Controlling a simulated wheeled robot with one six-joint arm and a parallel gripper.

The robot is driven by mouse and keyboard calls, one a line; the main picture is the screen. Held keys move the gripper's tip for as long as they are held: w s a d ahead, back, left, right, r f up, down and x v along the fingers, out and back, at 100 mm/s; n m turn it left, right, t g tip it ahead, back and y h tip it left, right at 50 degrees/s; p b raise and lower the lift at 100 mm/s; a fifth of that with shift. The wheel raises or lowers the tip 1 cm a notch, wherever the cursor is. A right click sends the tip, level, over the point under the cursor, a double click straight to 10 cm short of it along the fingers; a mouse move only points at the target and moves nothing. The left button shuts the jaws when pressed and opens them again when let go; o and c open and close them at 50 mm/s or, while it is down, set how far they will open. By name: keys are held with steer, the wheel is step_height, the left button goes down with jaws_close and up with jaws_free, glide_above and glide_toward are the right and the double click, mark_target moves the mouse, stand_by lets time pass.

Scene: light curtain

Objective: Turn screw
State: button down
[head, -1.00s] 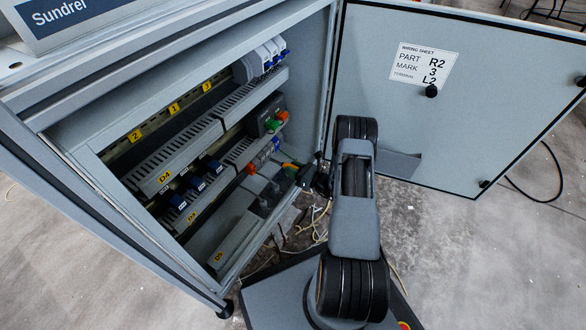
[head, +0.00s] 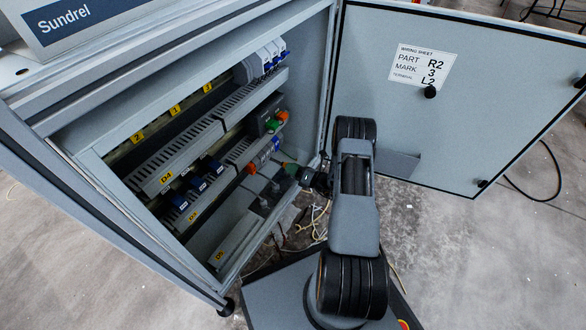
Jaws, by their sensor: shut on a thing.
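My gripper (head: 298,174) is at the right side of the open cabinet (head: 325,100), by the right end of the lower device row. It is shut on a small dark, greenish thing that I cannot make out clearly. A wiring sheet (head: 423,66) on the open door reads PART R2, MARK 3, TERMINAL L2. An orange part (head: 282,115) and a green part (head: 273,125) sit on a dark device (head: 262,117) above my gripper. Individual screws are too small to tell, and my gripper and wrist hide part of the row's right end.
Slotted grey ducts (head: 185,155) run between the rows, with yellow labels beside them. Blue-fronted devices (head: 198,184) sit at the lower left. The open door (head: 500,90) stands at the right. Loose cables (head: 318,222) lie on the floor below the cabinet.

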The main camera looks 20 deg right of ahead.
steer(key=m, duration=0.6)
steer(key=shift+m+p, duration=0.4)
steer(key=shift+w+a, duration=0.35)
steer(key=shift+w, duration=0.2)
stand_by(1.6)
steer(key=shift+b, duration=0.3)
steer(key=n, duration=0.3)
steer(key=shift+b, duration=0.35)
steer(key=shift+n, duration=0.4)
steer(key=shift+n+b, duration=0.35)
steer(key=shift+n, duration=0.65)
steer(key=shift+a+n, duration=0.1)
steer(key=shift+n, duration=0.5)
